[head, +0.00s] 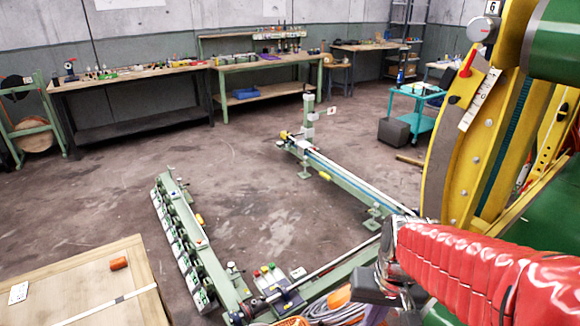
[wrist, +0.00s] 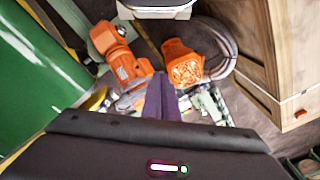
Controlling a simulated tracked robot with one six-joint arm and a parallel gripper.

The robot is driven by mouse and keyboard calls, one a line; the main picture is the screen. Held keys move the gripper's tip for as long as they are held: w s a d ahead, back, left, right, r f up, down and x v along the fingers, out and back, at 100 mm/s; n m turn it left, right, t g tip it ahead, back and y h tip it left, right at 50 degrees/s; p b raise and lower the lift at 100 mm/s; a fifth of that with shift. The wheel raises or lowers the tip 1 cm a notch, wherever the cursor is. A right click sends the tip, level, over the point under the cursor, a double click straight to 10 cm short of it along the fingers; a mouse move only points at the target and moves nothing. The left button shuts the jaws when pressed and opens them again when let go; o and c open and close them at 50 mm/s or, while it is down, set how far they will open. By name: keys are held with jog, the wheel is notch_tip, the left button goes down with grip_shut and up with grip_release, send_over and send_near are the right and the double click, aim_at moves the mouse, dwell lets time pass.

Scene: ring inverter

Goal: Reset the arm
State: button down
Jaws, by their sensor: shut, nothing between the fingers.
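My arm in its red ribbed sleeve reaches in from the lower right in the head view. Its dark grey end hangs over the near end of the green rail frame (head: 345,178); the fingertips cannot be made out there. In the wrist view my gripper (wrist: 161,82) shows as dark, purplish fingers close together, shut and empty. Beyond them are two orange machine parts, one at the left (wrist: 125,62) and one at the right (wrist: 184,66). Neither is held by the fingers.
A large yellow ring (head: 445,150) with a green drum (head: 555,40) stands close at the right. A wooden crate (head: 95,272) is at the lower left. Workbenches (head: 130,76) line the back wall, and a teal cart (head: 418,95) stands back right. The floor between is mostly open.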

jog(key=s+a+r+n+t, duration=0.1)
jog(key=s+r+t, duration=0.3)
jog(key=r, duration=0.7)
jog(key=shift+s+n+t+h, duration=0.3)
jog(key=shift+s, duration=0.65)
dwell(0.5)
